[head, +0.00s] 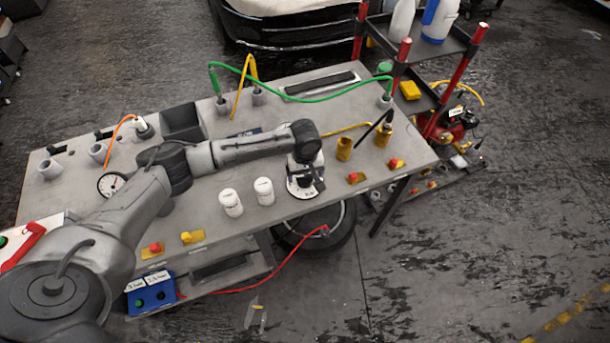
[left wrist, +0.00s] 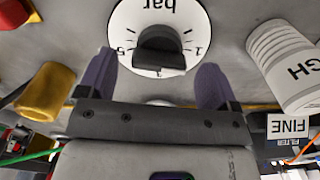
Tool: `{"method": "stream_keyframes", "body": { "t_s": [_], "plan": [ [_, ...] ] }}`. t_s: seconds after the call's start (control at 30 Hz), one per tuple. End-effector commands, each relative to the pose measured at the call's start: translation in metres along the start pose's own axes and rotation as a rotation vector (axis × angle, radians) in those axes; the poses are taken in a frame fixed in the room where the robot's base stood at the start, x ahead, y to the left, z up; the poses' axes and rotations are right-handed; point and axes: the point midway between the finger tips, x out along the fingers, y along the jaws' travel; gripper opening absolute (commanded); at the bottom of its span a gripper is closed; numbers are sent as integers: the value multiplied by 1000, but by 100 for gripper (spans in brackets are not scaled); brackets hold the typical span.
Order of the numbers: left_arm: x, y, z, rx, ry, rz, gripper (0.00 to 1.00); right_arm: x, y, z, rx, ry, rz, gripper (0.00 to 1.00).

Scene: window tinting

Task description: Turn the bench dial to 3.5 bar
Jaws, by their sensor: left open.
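The bench dial (head: 295,190) is a white disc on the near right part of the bench, partly covered by my gripper in the head view. In the left wrist view the dial (left wrist: 130,22) shows "bar", a 5 at left, a 1 at right and a black knob (left wrist: 158,46) at its centre. I cannot tell which value the knob points to. My left gripper (head: 307,180) is over the dial. In the left wrist view its fingers (left wrist: 156,74) are apart, on either side of the knob's near end, with gaps to it. My right gripper is not in view.
Two white jars (head: 231,203) stand left of the dial, and brass-coloured cups (head: 344,149) stand to its right. Red-yellow switches (head: 356,177) line the front edge. A round gauge (head: 112,185) sits at left. A green hose (head: 310,98) crosses the back.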

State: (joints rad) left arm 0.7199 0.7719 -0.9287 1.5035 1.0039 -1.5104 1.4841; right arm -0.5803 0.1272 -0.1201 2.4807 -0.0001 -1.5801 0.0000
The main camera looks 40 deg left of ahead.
Motion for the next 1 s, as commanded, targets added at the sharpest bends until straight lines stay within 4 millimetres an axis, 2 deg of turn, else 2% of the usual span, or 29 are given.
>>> {"method": "stream_keyframes", "body": {
  "t_s": [0.2, 0.53, 1.0],
  "plan": [
    [13, 0, 0, 0, 0, 0, 85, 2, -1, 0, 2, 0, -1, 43],
    [14, 0, 0, 1, 0, 1, 85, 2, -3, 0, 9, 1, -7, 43],
    [14, 0, 0, 1, 1, 1, 41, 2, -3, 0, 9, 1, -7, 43]
  ]
}}
